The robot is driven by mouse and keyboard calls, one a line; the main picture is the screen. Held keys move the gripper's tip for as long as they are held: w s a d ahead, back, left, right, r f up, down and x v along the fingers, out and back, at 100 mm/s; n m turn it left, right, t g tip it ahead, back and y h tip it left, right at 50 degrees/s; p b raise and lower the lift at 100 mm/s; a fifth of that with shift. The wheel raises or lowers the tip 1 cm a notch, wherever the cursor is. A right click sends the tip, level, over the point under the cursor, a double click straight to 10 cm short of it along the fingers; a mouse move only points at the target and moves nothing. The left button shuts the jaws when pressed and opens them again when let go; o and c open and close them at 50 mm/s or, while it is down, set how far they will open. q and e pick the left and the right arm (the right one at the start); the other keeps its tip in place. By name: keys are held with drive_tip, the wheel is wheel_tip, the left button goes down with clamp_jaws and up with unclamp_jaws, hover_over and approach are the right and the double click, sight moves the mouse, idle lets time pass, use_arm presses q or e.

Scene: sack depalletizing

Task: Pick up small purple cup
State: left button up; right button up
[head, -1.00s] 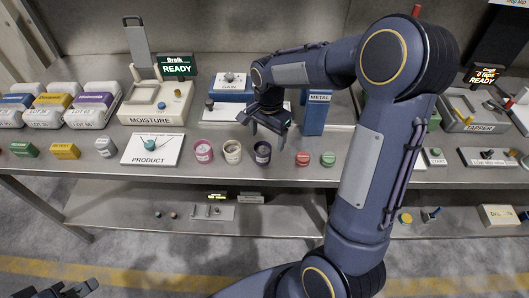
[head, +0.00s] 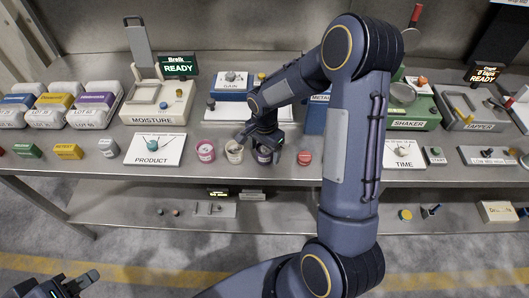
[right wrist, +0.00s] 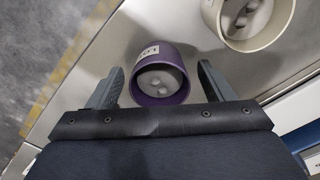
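The small purple cup (right wrist: 160,82) stands upright on the bench, with whitish lumps inside and a white label on its side. In the head view the purple cup (head: 263,157) is partly hidden behind my right gripper (head: 261,140). In the right wrist view my right gripper (right wrist: 160,85) is open, with one finger on each side of the cup and a gap showing to both. My left gripper (head: 75,284) is low at the left corner, away from the bench; its finger opening is not clear.
A cream cup (head: 234,152) stands close to the left of the purple cup, with a pink cup (head: 206,151) beyond it. A red-lidded jar (head: 304,159) is to the right. The PRODUCT plate (head: 153,150) lies further left. The bench's front edge is near.

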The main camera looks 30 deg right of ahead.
drive_tip(key=c, duration=1.1)
drive_tip(key=shift+o, duration=0.2)
drive_tip(key=shift+r, duration=0.15)
